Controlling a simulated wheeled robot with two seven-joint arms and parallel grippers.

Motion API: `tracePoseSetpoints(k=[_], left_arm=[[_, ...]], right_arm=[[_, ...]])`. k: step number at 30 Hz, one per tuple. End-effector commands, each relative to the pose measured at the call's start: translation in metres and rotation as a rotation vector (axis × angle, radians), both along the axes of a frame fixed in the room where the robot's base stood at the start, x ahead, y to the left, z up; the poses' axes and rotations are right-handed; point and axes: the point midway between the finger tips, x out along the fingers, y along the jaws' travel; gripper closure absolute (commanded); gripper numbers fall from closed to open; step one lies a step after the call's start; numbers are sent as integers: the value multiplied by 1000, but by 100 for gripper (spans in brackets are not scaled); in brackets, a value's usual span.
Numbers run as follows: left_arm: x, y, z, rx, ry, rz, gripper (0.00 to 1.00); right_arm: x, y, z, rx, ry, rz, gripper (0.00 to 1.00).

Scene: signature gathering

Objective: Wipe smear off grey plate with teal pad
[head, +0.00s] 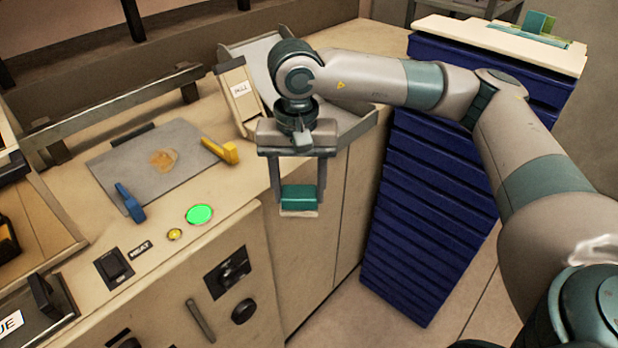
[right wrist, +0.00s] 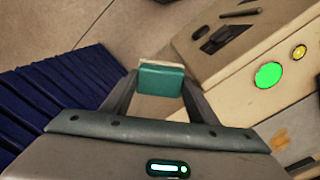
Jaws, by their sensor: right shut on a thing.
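The grey plate (head: 190,150) lies on the counter at the left in the head view, with an orange-brown smear (head: 163,160) near its middle. A corner of the plate also shows at the lower right of the right wrist view (right wrist: 299,128). My right gripper (head: 297,200) is shut on the teal pad (head: 298,198), which has a pale underside. The pad also shows between the fingers in the right wrist view (right wrist: 161,79). The gripper holds it in the air in front of the counter, to the right of the plate and apart from it. My left gripper is not in view.
A blue clamp (head: 130,203) and a yellow clamp (head: 222,151) sit at the plate's edges. A green disc (head: 199,215) and a yellow button (head: 175,235) are near the counter's front. A labelled holder (head: 239,92) stands behind. A blue drawer cabinet (head: 432,190) stands at the right.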

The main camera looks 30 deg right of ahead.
Motion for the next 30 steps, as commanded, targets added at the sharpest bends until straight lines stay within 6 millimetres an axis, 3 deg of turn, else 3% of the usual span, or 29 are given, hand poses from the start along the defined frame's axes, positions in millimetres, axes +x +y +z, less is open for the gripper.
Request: tracePoseSetpoints(k=[6, 12, 30], left_arm=[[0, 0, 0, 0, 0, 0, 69], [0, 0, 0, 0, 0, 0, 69], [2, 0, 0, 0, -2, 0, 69]], right_arm=[[1, 13, -11, 4, 2, 332, 65], [1, 18, -15, 4, 0, 483, 65], [1, 18, -16, 5, 0, 505, 65]])
